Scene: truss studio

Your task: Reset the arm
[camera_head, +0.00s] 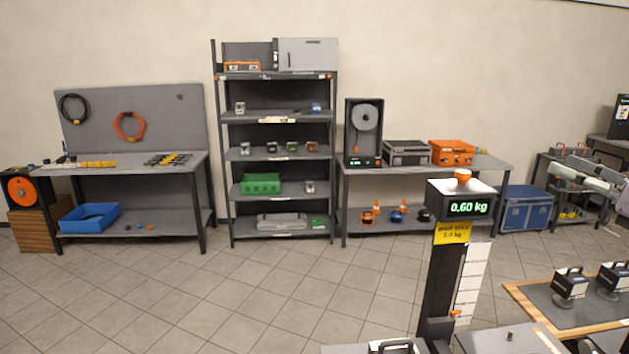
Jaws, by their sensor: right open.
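My right gripper (584,346) seems to show only as dark tips at the bottom edge, right of the middle, in front of the wooden-edged table. It is open, and I see nothing between its fingers. Most of it is cut off by the frame. My left gripper and left arm are not in view.
A scale post with a display (468,208) reading 0.60 kg stands close in front. A wooden-edged table (528,300) with handled dark devices is at the right. A shelf rack (332,150), a left workbench (130,176) and a blue case (526,209) stand behind. Tiled floor at centre-left is clear.

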